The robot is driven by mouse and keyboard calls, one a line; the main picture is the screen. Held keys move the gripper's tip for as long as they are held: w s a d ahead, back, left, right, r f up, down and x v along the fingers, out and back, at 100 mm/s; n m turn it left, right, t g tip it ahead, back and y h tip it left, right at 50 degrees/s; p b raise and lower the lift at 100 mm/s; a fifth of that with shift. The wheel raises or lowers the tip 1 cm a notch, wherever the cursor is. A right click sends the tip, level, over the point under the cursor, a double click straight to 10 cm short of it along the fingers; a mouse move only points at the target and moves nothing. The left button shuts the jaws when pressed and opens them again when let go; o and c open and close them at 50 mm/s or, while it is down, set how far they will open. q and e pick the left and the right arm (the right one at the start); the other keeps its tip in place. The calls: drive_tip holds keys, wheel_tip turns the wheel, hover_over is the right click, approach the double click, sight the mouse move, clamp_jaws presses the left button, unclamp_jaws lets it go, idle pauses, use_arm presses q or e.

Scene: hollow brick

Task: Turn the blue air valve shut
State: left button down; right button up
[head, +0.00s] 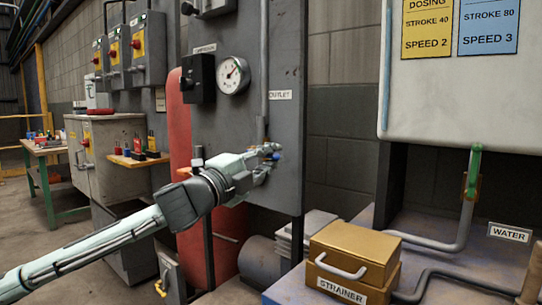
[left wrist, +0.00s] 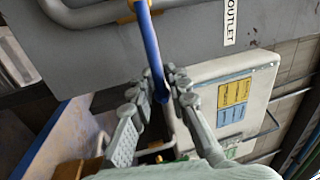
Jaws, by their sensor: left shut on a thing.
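The blue air valve lever (left wrist: 151,45) runs down from a yellow fitting on a grey pipe (left wrist: 90,15) in the left wrist view. Its lower end lies between the fingers of my left gripper (left wrist: 163,88), which is shut on it. In the head view my left gripper (head: 268,155) is at the grey panel, below the OUTLET label (head: 280,95). Only a small blue bit of the lever (head: 276,156) shows there; the fingers hide most of it. My right gripper is in neither view.
A pressure gauge (head: 233,75) and a black switch box (head: 198,78) are on the panel above the gripper. A yellow STRAINER box (head: 352,255) sits at the lower right. A green-handled valve (head: 474,163) hangs under the white tank (head: 450,95).

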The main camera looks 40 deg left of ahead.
use_arm(q)
drive_tip(key=shift+f, duration=0.15)
drive_tip(key=c, duration=1.6)
unclamp_jaws()
drive_tip(key=shift+s, duration=0.15)
drive_tip(key=v, duration=1.1)
drive_tip(key=shift+s+a, duration=0.1)
drive_tip(key=shift+s, duration=0.25)
